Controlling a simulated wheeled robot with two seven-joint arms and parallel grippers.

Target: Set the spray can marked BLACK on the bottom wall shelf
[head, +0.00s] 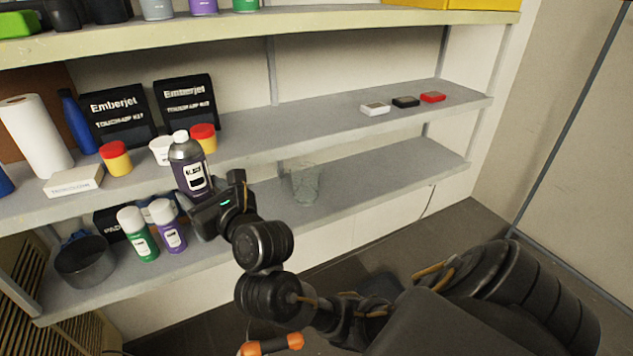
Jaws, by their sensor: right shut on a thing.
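My right gripper (212,210) is shut on a dark spray can (188,163) with a pale cap and a black-and-white label. The label is too small to read. The can is upright, in front of the middle shelf's front edge and above the bottom shelf. The gripper's fingers are mostly hidden behind its body. The bottom wall shelf (345,192) is grey and holds a green spray can (139,234) and a purple spray can (168,226), standing below and left of the held can. My left gripper is not in view.
A dark pot (84,262) stands at the bottom shelf's left end, and a clear glass container (305,182) further right. Bare shelf lies between the purple can and the glass, and right of the glass. The middle shelf (290,118) overhangs, with bottles, kits and small boxes.

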